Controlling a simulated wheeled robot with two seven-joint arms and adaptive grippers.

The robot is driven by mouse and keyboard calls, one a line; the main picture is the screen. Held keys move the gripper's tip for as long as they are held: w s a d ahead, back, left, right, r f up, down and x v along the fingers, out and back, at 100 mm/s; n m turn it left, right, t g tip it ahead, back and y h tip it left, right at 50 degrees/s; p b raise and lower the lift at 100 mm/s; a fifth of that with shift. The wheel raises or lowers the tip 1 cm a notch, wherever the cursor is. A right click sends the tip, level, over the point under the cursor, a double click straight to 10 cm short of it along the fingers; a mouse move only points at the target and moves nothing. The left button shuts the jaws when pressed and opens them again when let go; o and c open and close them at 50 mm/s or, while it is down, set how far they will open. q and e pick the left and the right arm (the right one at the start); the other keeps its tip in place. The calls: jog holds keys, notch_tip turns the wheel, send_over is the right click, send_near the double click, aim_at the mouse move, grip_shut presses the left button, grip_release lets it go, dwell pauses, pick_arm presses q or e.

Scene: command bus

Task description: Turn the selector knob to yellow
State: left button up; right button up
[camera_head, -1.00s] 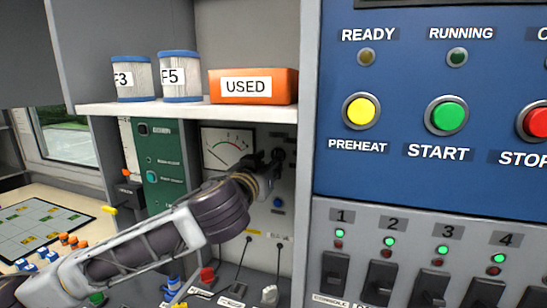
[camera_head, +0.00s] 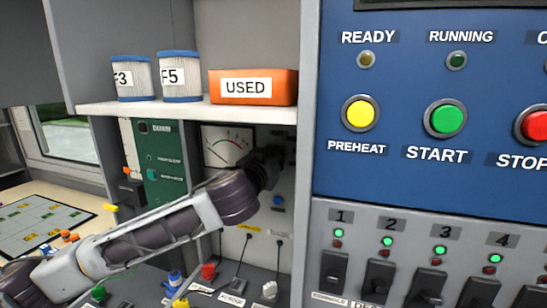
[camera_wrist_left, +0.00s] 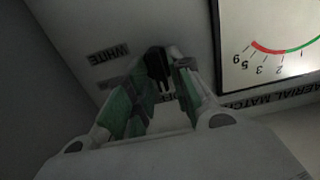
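The selector knob (camera_wrist_left: 158,64) is a small black knob on a light panel, seen in the left wrist view. A label that reads WHITE, upside down in this view (camera_wrist_left: 108,52), is beside it; other labels near it are partly covered. My left gripper (camera_wrist_left: 160,75) is open, its green-padded fingers on either side of the knob. I cannot tell whether a pad touches it. In the head view my left gripper (camera_head: 270,160) is at the panel right of the meter and hides the knob. My right gripper is in neither view.
A meter (camera_head: 226,147) is just left of the gripper, under a shelf (camera_head: 190,112) holding canisters and an orange box (camera_head: 253,86). A blue button (camera_head: 279,201) and cables lie below. A grey cabinet edge (camera_head: 306,150) stands close on the right.

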pick_arm(q)
grip_shut()
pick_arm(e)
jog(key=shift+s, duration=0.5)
